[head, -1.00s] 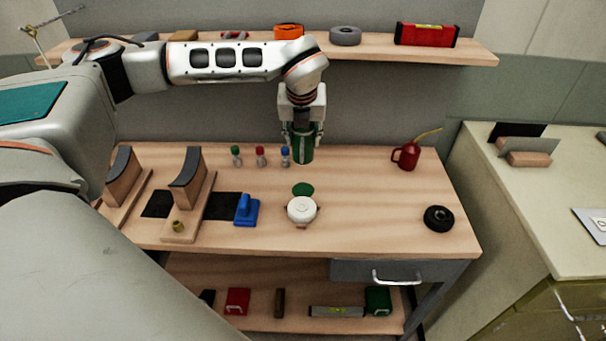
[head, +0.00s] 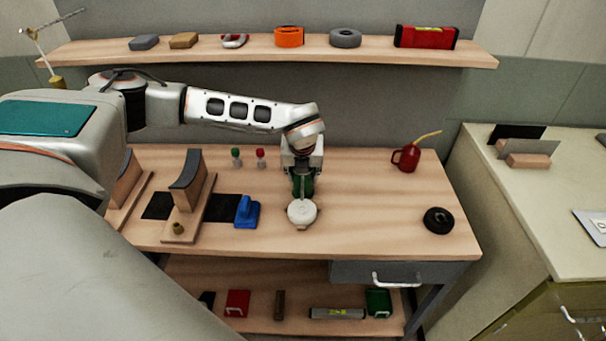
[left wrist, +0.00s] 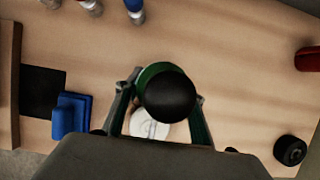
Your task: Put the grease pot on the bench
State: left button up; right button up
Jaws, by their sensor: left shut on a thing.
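The grease pot, a green cylinder (head: 302,186), is between the fingers of my left gripper (head: 302,193), low over the middle of the bench (head: 370,215). It looks upright, just behind a round white object (head: 302,212). I cannot tell whether its base touches the bench. In the left wrist view the pot's dark round top (left wrist: 169,96) and green rim sit between the two fingers of the left gripper (left wrist: 160,108), which is shut on it. The green round mark on the bench is hidden now. My right gripper is not in view.
A blue tool (head: 247,212) and wooden stands (head: 187,200) are to the left. Small capped bottles (head: 236,157) stand behind. A red oil can (head: 406,158) and a black roll (head: 438,220) are at the right. Bench between them and the pot is clear. A shelf (head: 270,52) hangs above.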

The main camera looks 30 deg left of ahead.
aim_at(302, 181)
pick_arm(q)
jog(key=shift+r, duration=0.1)
jog(key=o, duration=1.6)
jog(key=shift+f, duration=0.2)
jog(key=shift+r, duration=0.15)
jog(key=shift+r, duration=0.25)
jog(key=v, duration=1.1)
jog(key=shift+s+d+r, duration=0.1)
jog(key=shift+s+r, duration=0.1)
